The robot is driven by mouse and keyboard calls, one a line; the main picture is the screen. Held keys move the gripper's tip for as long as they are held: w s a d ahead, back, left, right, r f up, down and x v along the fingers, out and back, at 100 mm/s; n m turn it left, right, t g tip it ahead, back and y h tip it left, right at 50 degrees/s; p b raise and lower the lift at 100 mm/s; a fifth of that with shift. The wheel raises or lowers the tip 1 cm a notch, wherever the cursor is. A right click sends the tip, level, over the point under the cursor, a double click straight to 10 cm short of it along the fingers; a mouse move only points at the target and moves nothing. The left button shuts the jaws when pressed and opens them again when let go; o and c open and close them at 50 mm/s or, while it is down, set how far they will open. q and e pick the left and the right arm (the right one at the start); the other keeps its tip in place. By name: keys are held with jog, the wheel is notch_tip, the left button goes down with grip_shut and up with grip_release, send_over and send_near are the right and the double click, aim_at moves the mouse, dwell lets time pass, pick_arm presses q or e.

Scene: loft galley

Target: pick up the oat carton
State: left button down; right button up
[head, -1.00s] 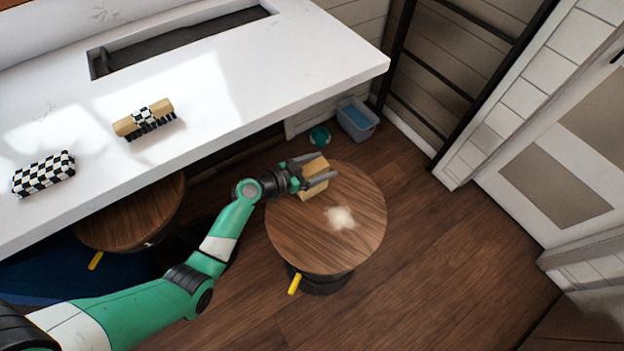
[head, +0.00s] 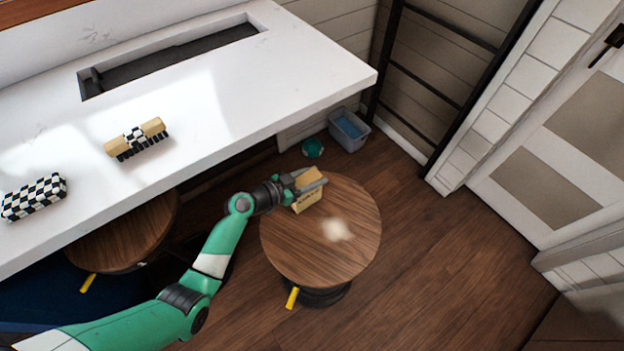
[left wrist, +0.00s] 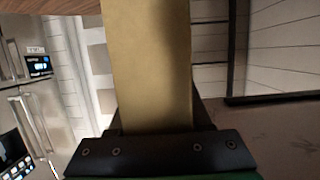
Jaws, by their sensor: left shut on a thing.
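The oat carton, a plain tan box (head: 306,200), is at the back left part of the round wooden stool top (head: 352,256). My left gripper (head: 314,181) is shut on it, with the fingers across its upper part. In the left wrist view the carton (left wrist: 152,65) fills the middle between the fingers and runs out of the top of the picture. I cannot tell whether its base touches the stool. My right gripper is not in view.
A blue-grey bin (head: 348,130) and teal round object (head: 312,148) are on the floor behind.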

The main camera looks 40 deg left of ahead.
pick_arm(q)
jog(key=r, duration=0.1)
jog(key=r+p, duration=0.2)
jog(key=shift+s+r, duration=0.3)
jog(key=shift+r, duration=0.1)
jog(key=s+d+r+p, duration=0.2)
jog(key=s+r, duration=0.2)
jog(key=s, duration=0.2)
jog(key=s+d+r+p, duration=0.1)
jog(key=s+r+p, duration=0.2)
jog(key=s, duration=0.4)
jog(key=shift+d+r, duration=0.4)
jog(key=shift+r, duration=0.3)
jog(key=shift+w, duration=0.1)
